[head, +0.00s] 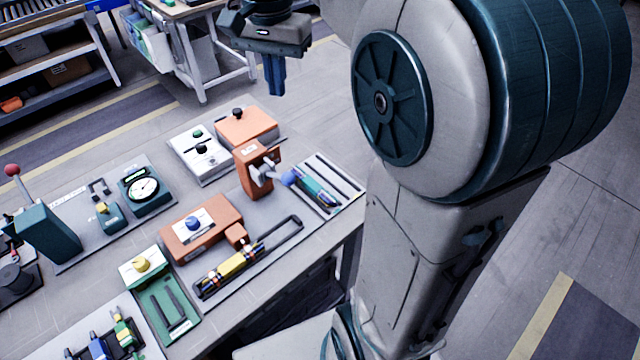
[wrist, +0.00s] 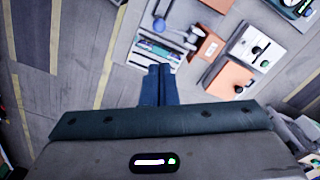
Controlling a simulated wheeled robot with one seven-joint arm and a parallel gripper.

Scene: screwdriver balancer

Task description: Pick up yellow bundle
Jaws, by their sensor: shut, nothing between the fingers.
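My gripper (head: 274,90) is raised above the far edge of the workbench, pointing down, its blue fingers together and empty. In the wrist view the closed fingers (wrist: 158,72) show over the bench's edge beside a slotted tray. A bundle with yellow, red and dark bands (head: 235,264) lies in a black holder at the bench's near edge in the head view. My gripper is well apart from it. I cannot tell whether this is the only yellow bundle, and I do not make it out in the wrist view.
A slotted tray (head: 333,175) holds teal and purple tools beside an orange stand (head: 258,168) with a blue ball. A gauge (head: 143,188), boxes and a red-knobbed lever (head: 12,170) crowd the bench.

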